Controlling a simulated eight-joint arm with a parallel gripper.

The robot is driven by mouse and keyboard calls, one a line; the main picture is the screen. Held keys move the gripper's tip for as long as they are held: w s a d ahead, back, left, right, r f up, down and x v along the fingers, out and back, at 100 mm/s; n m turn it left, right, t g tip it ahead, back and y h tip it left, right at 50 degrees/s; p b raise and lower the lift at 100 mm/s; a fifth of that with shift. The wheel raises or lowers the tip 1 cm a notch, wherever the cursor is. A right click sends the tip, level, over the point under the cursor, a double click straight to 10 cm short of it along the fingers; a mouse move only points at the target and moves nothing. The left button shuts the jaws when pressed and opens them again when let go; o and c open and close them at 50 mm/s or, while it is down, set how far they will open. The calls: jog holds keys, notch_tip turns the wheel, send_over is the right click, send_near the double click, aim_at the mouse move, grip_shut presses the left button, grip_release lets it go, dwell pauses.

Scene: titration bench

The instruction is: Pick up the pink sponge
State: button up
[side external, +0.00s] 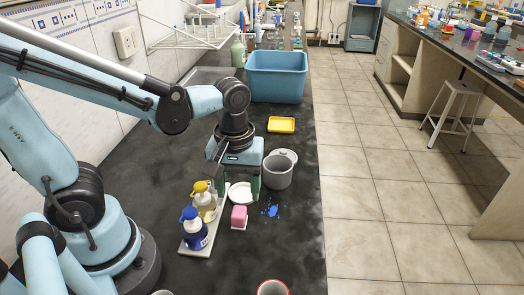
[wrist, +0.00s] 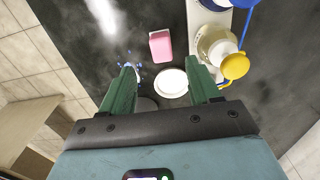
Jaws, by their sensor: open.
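The pink sponge (side external: 239,217) stands on the black bench, just right of the tray with the pump bottles. In the wrist view the pink sponge (wrist: 160,45) lies ahead of the fingertips, a little above the gap between them. My gripper (side external: 233,190) points down above the bench, behind the sponge in the side view. In the wrist view my gripper (wrist: 164,70) shows two green fingers spread apart with nothing held between them. A white round dish (wrist: 172,82) lies below the gap between the fingers.
A white tray (side external: 200,240) holds a blue pump bottle (side external: 194,230) and a yellow-topped bottle (side external: 205,203) close left of the sponge. Blue spots (side external: 270,210) lie to its right.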

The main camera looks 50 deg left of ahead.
aim_at(239, 211)
jog(key=shift+s+f, duration=0.15)
jog(key=shift+f, duration=3.5)
jog(key=shift+c, duration=0.2)
jog(key=c, duration=1)
jog(key=shift+r, duration=0.2)
jog(key=shift+r, duration=0.85)
notch_tip(239, 211, up, 2)
jog(key=shift+s+d+r, duration=0.1)
jog(key=shift+s+r, duration=0.05)
jog(key=s+d+r, duration=0.2)
jog(key=d, duration=0.1)
jog(key=s+d+r, duration=0.4)
jog(key=s+d, duration=0.1)
jog(key=shift+s+d+r, duration=0.1)
jog(key=shift+d+r, duration=0.2)
